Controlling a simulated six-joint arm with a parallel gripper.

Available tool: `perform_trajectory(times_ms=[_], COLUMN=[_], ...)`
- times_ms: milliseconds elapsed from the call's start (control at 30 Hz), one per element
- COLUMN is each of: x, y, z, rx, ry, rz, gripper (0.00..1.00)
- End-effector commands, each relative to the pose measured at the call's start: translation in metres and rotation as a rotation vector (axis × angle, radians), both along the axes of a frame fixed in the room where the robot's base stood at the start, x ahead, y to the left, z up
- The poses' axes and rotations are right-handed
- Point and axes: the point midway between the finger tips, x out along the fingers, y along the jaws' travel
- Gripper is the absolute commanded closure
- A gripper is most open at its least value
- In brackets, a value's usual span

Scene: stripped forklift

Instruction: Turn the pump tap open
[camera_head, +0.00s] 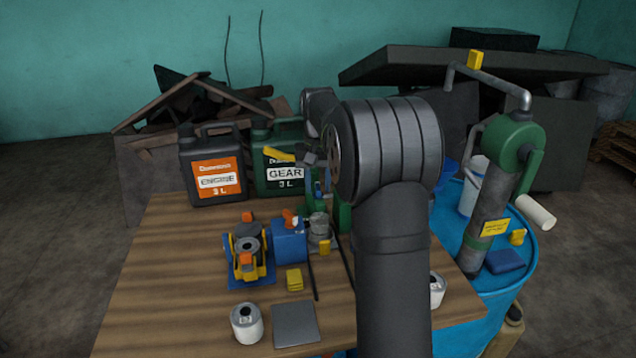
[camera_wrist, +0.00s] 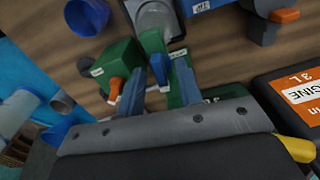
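A green pump-like unit stands at the back of the table. In the wrist view its green body (camera_wrist: 118,62) carries a small orange lever (camera_wrist: 115,82), and a blue tap handle (camera_wrist: 160,68) sits on a green pipe beside it. My gripper (camera_wrist: 158,66) is open, with its two blue-grey fingers on either side of the blue handle. I cannot tell whether they touch it. In the head view the green unit (camera_head: 342,217) is partly hidden behind my arm, and the fingers are hard to make out.
An engine oil can (camera_head: 213,176) and a gear oil can (camera_head: 276,170) stand at the back. A blue box (camera_head: 290,244), a yellow-blue part (camera_head: 247,262) and a grey plate (camera_head: 295,324) lie nearer. A blue drum (camera_head: 520,265) with a hand pump stands at right.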

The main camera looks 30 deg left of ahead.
Motion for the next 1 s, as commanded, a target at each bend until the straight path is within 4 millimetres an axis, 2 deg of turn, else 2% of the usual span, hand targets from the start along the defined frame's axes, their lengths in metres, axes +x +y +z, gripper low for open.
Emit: perform_trajectory(times_ms=[267,433,467,1000], x=[-0.0001,-0.0001,-0.0001,0.0008], y=[-0.0001,-0.0001,-0.0001,-0.0001], z=[-0.0017,-0.0015,-0.0014,-0.0013], rx=[0.0,0.0,0.0,0.001], ry=[0.0,0.0,0.0,-0.001], rz=[0.0,0.0,0.0,0.124], gripper=[0.67,0.99,1.0,1.0])
